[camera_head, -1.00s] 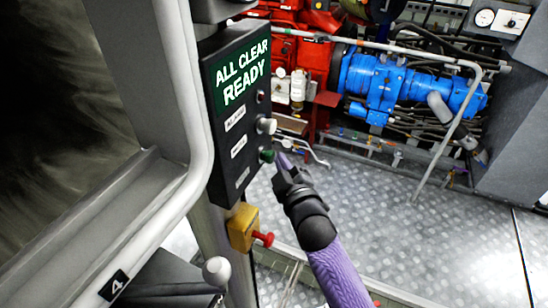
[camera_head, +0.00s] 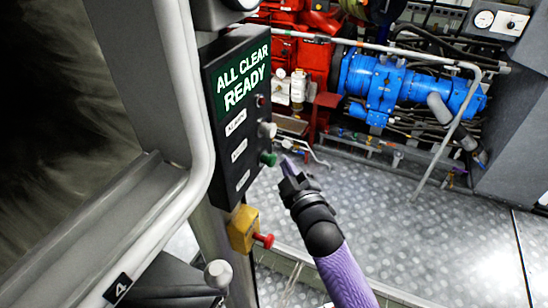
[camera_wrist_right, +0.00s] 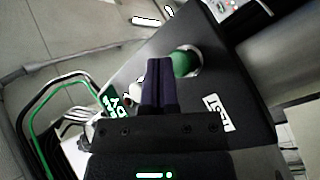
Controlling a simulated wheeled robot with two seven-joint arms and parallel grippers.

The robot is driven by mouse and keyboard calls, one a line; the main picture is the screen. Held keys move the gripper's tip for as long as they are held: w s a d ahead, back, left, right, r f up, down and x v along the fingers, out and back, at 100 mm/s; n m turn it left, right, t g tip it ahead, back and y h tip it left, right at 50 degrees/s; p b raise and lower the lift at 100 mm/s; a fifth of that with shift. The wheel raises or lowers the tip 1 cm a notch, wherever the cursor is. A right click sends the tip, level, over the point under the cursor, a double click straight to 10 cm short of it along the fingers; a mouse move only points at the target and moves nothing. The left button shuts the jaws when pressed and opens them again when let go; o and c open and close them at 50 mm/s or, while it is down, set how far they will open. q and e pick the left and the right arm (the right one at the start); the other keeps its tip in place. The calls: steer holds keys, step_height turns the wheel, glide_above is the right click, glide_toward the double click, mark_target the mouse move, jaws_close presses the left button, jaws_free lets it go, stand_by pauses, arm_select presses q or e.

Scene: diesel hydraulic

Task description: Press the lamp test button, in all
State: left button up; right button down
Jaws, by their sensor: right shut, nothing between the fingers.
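A dark control panel (camera_head: 238,110) has a green button (camera_head: 268,158) low on its right side, with a white button (camera_head: 267,129) above it. The green button also shows in the right wrist view (camera_wrist_right: 183,62), near a label (camera_wrist_right: 219,113) that seems to read TEST. My right gripper (camera_head: 286,164) is shut and empty, with its tips just right of and a little below the green button. In the head view a small gap shows between them. In the right wrist view the shut fingers (camera_wrist_right: 158,85) partly overlap the button's edge. My left gripper is not in view.
The panel's screen (camera_head: 242,75) reads ALL CLEAR READY. A small dark red button or lamp (camera_head: 260,101) sits below it. A yellow box (camera_head: 242,228) with a red knob is below the panel. The metal floor (camera_head: 400,220) to the right is open.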

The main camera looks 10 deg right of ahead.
steer(key=s+d, duration=0.1)
steer(key=s+d+p, duration=0.1)
steer(key=d+p, duration=0.1)
steer(key=d, duration=0.1)
steer(key=shift+s+d, duration=0.1)
steer(key=shift+s, duration=0.3)
stand_by(0.8)
